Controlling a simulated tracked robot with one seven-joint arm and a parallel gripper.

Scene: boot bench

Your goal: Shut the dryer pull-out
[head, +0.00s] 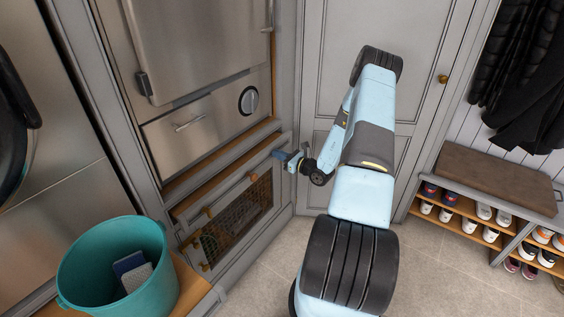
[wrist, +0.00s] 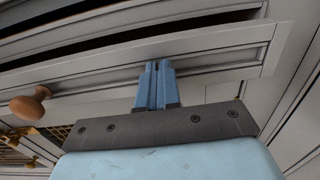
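The dryer pull-out appears to be the grey-framed front (head: 228,182) with round wooden knobs, below the steel appliance panel. A strip of wood shows above its top edge, so it seems to stand a little out. In the wrist view the grey front (wrist: 220,66) runs across the picture with a dark gap above it and a wooden knob (wrist: 32,103) at left. My gripper (head: 281,155) is at the right end of this front. Its blue fingers (wrist: 158,66) are together, with nothing seen between them, and overlap the front; I cannot tell whether they touch.
A steel panel (head: 190,135) with a handle and dial is above the pull-out. Below is a mesh panel (head: 235,222). A teal bucket (head: 85,270) stands at lower left. A grey door (head: 325,50) is behind my arm. A shoe bench (head: 495,175) is at right.

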